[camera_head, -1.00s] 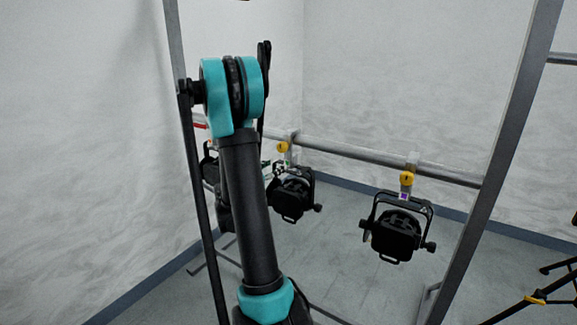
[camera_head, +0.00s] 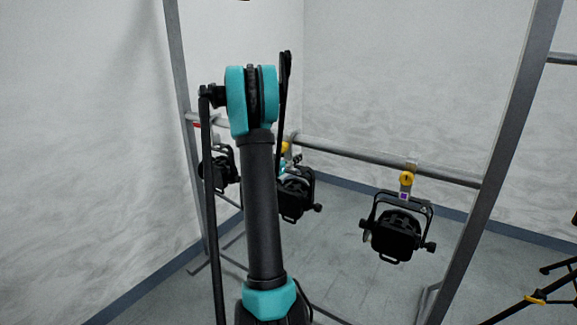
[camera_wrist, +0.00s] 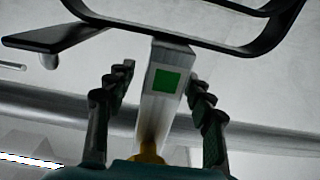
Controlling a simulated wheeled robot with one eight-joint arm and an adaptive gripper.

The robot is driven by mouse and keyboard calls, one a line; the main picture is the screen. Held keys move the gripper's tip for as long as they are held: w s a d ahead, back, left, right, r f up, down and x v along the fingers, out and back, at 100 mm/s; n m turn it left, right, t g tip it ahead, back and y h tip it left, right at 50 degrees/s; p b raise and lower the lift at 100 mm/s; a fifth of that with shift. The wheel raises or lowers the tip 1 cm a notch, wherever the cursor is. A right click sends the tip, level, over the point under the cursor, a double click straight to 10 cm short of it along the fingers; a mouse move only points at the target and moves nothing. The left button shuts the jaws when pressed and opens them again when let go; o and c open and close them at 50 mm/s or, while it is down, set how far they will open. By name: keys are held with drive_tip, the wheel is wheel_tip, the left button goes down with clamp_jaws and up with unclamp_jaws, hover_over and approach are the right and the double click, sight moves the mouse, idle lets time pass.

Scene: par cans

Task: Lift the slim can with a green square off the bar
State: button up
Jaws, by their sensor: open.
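In the wrist view a pale upright hanger piece (camera_wrist: 160,108) bears a green square (camera_wrist: 168,81), with a black yoke (camera_wrist: 262,42) joined at its top end. My gripper (camera_wrist: 163,86) is open, with one dark finger on each side of this piece and gaps visible on both sides. In the head view the gripper is mostly hidden behind my arm, close to the middle black can (camera_head: 297,196), which hangs from the bar (camera_head: 345,152). The green square cannot be made out there, and my arm covers part of that can.
A right can (camera_head: 396,236) with a purple square (camera_head: 404,196) hangs from the bar. A left can (camera_head: 222,170) hangs near the left post (camera_head: 178,70). A right post (camera_head: 497,170) and a dark tripod (camera_head: 545,295) stand at the right. Open floor lies below the bar.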

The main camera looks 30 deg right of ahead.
drive_tip(key=shift+d, duration=0.1)
drive_tip(key=shift+c, duration=0.5)
clamp_jaws()
drive_tip(key=shift+r, duration=0.2)
